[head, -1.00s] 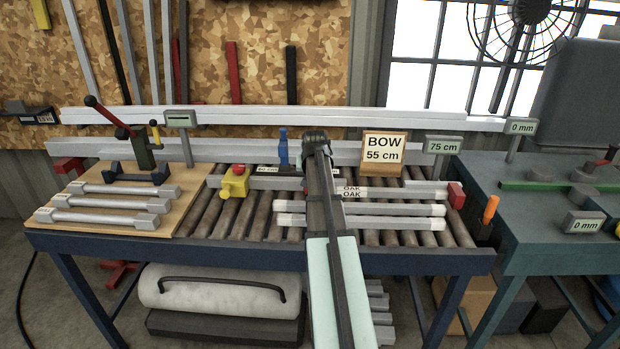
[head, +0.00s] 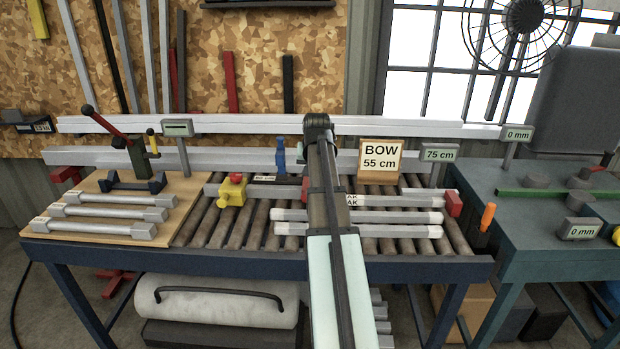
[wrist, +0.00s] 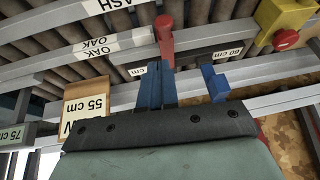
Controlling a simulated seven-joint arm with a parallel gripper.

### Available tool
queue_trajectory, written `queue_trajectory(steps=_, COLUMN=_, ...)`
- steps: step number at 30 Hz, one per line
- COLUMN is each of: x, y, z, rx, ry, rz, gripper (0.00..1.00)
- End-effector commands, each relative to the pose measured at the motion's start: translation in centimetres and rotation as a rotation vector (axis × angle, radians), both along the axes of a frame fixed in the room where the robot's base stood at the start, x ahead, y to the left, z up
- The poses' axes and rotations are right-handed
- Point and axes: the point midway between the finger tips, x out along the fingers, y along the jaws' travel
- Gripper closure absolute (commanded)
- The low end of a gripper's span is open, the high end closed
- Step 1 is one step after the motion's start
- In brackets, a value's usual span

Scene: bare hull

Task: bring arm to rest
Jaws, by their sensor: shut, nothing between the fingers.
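My arm (head: 328,190) reaches away from me over the roller bench, with its dark far end above the back rails. In the wrist view my gripper (wrist: 155,68) has its two blue fingers together, with nothing between them. The fingertips are in front of the rails and rollers, near a red block (wrist: 166,38) in that picture. I cannot tell how high they are above the bench. In the head view the fingers are hidden behind the arm.
The roller bench (head: 250,262) carries pale bars (head: 290,215), a yellow stop button (head: 232,190), a blue upright piece (head: 281,155) and a "BOW 55 cm" sign (head: 380,160). A wooden board (head: 100,240) with bars lies left. A teal bench (head: 510,210) stands right.

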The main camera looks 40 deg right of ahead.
Motion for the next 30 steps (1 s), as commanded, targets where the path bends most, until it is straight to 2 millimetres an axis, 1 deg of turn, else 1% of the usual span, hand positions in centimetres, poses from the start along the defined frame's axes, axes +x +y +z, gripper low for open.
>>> queue_trajectory(steps=1, x=-0.4, y=0.3, z=0.7, rx=-0.001, ry=-0.001, rz=0.0, gripper=1.0)
queue_trajectory(steps=3, x=-0.9, y=0.6, z=1.5, rx=-0.001, ry=-0.001, rz=0.0, gripper=1.0)
queue_trajectory(steps=9, x=-1.7, y=1.2, z=3.0, rx=-0.001, ry=-0.001, rz=0.0, gripper=1.0)
queue_trajectory(steps=13, x=-1.9, y=1.4, z=3.5, rx=0.0, ry=0.0, rz=0.0, gripper=1.0)
queue_trajectory(steps=20, x=-1.8, y=1.4, z=3.5, rx=0.001, ry=-0.001, rz=0.0, gripper=1.0)
queue_trajectory(steps=23, x=-1.0, y=2.1, z=3.5, rx=0.004, ry=-0.004, rz=0.007, gripper=1.0)
queue_trajectory(steps=26, x=1.3, y=3.8, z=3.3, rx=0.011, ry=-0.013, rz=0.025, gripper=1.0)
queue_trajectory(steps=29, x=4.5, y=6.7, z=3.0, rx=0.025, ry=-0.027, rz=0.05, gripper=1.0)
queue_trajectory(steps=30, x=5.9, y=8.0, z=2.9, rx=0.031, ry=-0.033, rz=0.061, gripper=1.0)
